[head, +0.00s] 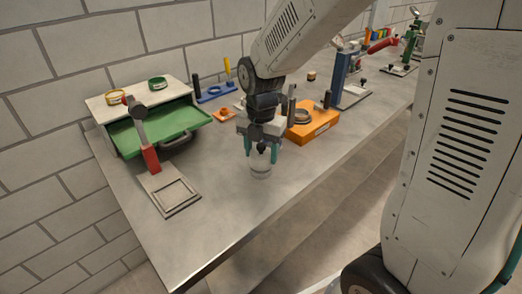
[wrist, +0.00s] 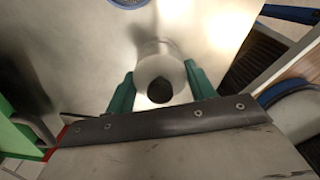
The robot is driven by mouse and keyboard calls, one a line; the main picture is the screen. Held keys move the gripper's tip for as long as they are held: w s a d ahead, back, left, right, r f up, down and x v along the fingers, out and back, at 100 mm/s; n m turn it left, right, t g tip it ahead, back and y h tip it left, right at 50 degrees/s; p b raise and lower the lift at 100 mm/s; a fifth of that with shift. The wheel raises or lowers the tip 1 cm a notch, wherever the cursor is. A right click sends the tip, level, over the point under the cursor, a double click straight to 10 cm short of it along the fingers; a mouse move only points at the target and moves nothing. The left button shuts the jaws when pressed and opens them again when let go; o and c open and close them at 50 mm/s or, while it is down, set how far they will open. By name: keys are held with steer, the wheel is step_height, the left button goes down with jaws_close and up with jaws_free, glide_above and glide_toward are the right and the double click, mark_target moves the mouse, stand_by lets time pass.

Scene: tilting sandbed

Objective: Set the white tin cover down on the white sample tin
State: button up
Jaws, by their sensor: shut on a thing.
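My gripper (head: 262,153) points down over the table, its two teal fingers shut on the white tin cover. In the wrist view the cover (wrist: 160,70) is a pale disc with a dark round knob (wrist: 159,90), between the fingertips (wrist: 161,88). The white sample tin (head: 260,172) is a small pale cylinder standing on the table directly below the gripper. Its pale side also shows just beyond the cover in the wrist view (wrist: 155,47). The cover is close above or touching the tin; I cannot tell whether there is a gap.
A cream case (head: 97,107) with a green drawer (head: 160,130) stands at the left. A red-handled tool on a grey stand (head: 172,192) is before it. An orange block (head: 318,126) sits right behind my gripper. The table's front (head: 225,225) is clear.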

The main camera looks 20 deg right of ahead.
steer(key=shift+f, duration=0.5)
stand_by(0.5)
steer(key=o, duration=1.5)
steer(key=shift+r, duration=4.05)
